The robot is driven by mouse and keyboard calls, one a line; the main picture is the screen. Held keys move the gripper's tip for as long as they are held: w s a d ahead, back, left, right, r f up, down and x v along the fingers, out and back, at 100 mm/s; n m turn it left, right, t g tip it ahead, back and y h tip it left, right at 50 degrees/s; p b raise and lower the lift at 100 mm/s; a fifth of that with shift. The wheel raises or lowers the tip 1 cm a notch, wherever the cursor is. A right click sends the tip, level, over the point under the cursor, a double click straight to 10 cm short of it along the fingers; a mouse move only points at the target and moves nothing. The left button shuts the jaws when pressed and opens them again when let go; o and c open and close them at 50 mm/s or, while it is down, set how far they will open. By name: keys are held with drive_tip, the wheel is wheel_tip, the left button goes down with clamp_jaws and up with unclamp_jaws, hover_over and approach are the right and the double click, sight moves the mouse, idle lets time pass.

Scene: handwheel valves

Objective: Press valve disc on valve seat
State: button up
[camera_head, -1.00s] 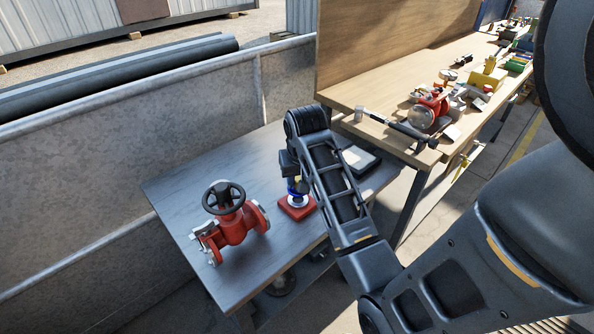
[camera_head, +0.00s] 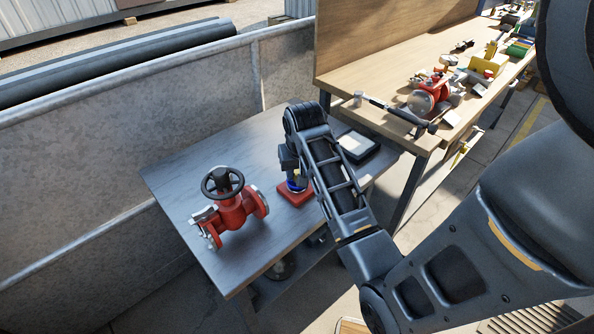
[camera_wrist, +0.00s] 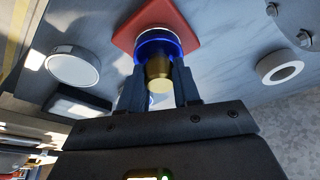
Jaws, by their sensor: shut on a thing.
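The valve disc is a blue ring with a brass stem, seen in the wrist view (camera_wrist: 158,48) and partly in the head view (camera_head: 297,184). My gripper (camera_wrist: 160,85) is shut on its brass stem, one dark finger on each side. The valve seat (camera_wrist: 155,30) shows as a thin pale rim directly beneath the blue ring, on a square red base (camera_wrist: 186,20). The red base also shows on the grey table in the head view (camera_head: 296,198). The disc appears to rest on the seat; the contact itself is hidden. My wrist hides much of the gripper in the head view.
A red valve with a black handwheel (camera_head: 228,202) stands left of the base on the grey table (camera_head: 185,175). A dark tray (camera_head: 358,147) lies behind right. A wooden bench (camera_head: 390,90) with a hammer and valve parts adjoins. A white ring (camera_wrist: 280,68) lies nearby.

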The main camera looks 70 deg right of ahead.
drive_tip(key=shift+f, duration=0.5)
idle(1.0)
drive_tip(key=shift+r, duration=0.1)
drive_tip(key=shift+r, duration=3.45)
